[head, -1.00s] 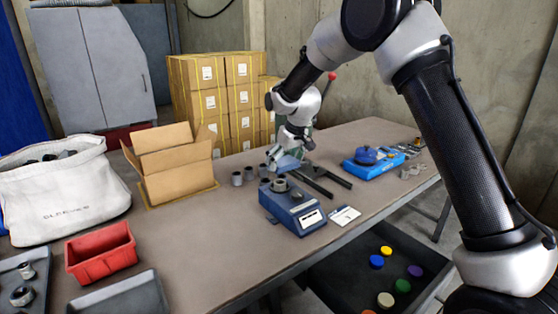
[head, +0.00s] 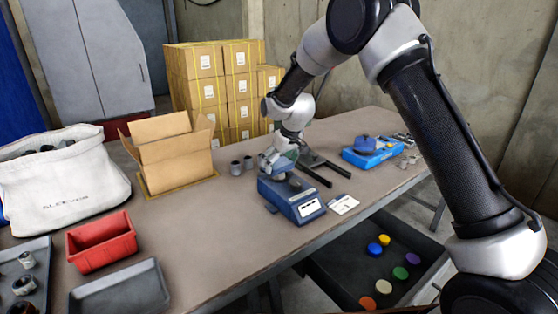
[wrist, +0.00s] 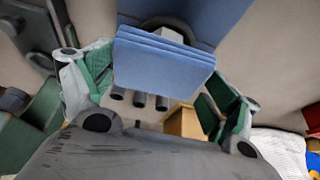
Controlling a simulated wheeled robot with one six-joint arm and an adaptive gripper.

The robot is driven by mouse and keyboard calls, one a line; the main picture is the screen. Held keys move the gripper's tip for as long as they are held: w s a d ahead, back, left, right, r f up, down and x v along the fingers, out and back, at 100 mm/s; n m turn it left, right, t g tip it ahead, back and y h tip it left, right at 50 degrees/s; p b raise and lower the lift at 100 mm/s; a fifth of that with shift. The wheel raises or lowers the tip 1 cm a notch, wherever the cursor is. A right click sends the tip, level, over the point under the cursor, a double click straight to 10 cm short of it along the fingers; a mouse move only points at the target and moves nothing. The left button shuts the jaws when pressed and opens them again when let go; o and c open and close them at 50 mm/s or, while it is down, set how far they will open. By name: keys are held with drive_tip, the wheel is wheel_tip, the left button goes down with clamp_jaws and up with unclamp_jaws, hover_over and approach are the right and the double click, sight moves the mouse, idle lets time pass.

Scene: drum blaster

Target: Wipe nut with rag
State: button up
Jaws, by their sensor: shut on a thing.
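My gripper (head: 280,164) is low over the blue bench device (head: 300,207), at the device's back edge. It is shut on the folded blue rag (wrist: 163,62), which hangs between the green-sided fingers in the wrist view. A grey ring-shaped nut (wrist: 168,27) shows behind the rag in the wrist view, partly hidden by it. In the head view the nut (head: 295,182) sits on top of the device, just below the gripper. I cannot tell whether the rag touches it.
Grey sleeves (head: 237,168) stand left of the device. An open cardboard box (head: 180,165), a red bin (head: 100,243) and a white bag (head: 60,190) are further left. A dark drawer with coloured caps (head: 345,270) is below the table's front edge.

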drive_tip(key=shift+f, duration=0.35)
drive_tip(key=shift+w+d, duration=0.1)
idle(0.3)
drive_tip(key=shift+w+d, duration=0.55)
drive_tip(key=shift+d, duration=0.25)
drive_tip(key=shift+s+a, duration=0.65)
drive_tip(key=shift+a, duration=0.25)
drive_tip(key=shift+s+a, duration=0.65)
drive_tip(key=shift+a, duration=0.25)
drive_tip(key=shift+w+d, duration=0.1)
drive_tip(key=shift+w+d, duration=0.6)
drive_tip(key=shift+d, duration=0.25)
drive_tip(key=shift+w+d, duration=0.6)
drive_tip(key=shift+d, duration=0.25)
drive_tip(key=shift+a, duration=0.1)
